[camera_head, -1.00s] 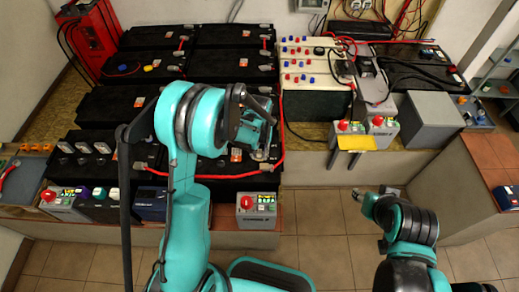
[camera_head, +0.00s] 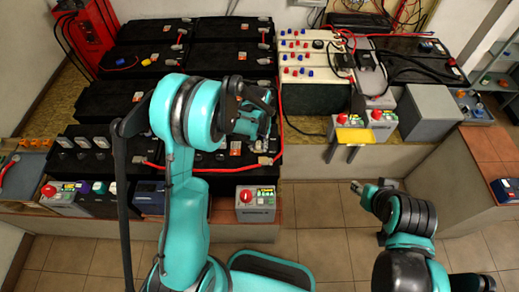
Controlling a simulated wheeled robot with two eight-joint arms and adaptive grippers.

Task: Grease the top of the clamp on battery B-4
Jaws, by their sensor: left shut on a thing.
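Large black batteries (camera_head: 112,100) stand in rows on the bench, with light terminal fittings and red cables. I cannot read which one is B-4, and its clamp cannot be made out. My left gripper (camera_head: 262,122) is over the right column of black batteries, near the front rows. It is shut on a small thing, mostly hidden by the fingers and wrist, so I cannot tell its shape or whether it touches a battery. My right gripper (camera_head: 356,187) is low at the right, over the floor and away from the batteries; its fingers are too unclear to judge.
A red cable (camera_head: 281,105) runs along the batteries' right side. White batteries (camera_head: 304,68) with red and blue caps stand to the right. A yellow-topped item (camera_head: 354,136) juts out at the bench front. A grey box (camera_head: 428,112) stands right.

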